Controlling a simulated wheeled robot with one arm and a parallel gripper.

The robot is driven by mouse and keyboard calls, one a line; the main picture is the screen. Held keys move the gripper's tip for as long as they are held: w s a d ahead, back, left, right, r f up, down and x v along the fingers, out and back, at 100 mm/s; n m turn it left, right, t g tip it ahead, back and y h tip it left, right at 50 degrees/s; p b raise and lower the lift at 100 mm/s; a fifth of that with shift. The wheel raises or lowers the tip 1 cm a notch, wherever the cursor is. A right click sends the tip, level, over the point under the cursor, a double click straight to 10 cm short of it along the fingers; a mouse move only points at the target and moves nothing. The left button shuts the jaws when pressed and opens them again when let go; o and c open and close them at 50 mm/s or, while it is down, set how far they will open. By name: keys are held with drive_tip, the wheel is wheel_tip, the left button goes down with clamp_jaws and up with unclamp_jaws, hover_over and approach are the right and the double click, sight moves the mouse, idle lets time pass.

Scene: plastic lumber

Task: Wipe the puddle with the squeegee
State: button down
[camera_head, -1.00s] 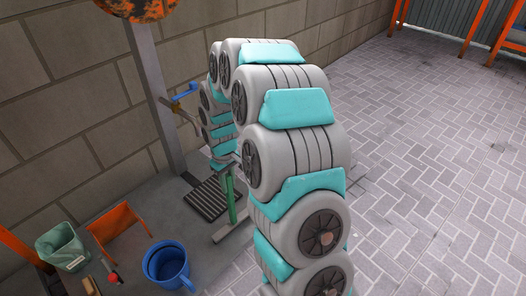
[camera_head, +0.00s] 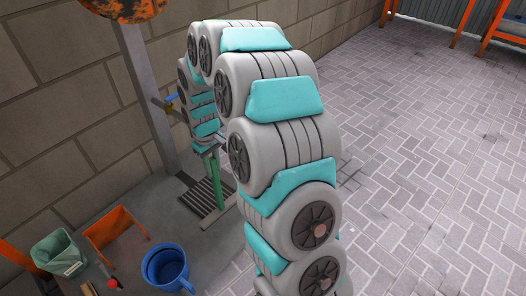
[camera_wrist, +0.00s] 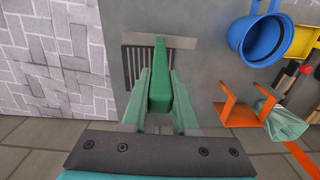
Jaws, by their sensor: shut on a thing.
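The squeegee has a green handle (camera_head: 215,182) and a grey head that is low over or on the grey slab beside the drain grate; I cannot tell if it touches. In the wrist view the handle (camera_wrist: 158,78) runs between the fingers of my gripper (camera_wrist: 160,85), with the wide grey head (camera_wrist: 178,42) beyond it. My gripper (camera_head: 208,148) is shut on the handle, partly hidden by my arm in the head view. I cannot make out a puddle clearly in either view.
The slatted drain grate (camera_head: 196,198) lies by a grey post (camera_head: 143,75) at the brick wall. A blue bucket (camera_head: 166,268), an orange angled piece (camera_head: 114,230) and a pale green bin (camera_head: 57,254) stand at lower left. Paving at right is clear.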

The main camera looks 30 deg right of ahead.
drive_tip(key=shift+r+p, duration=0.3)
drive_tip(key=shift+r, duration=1.15)
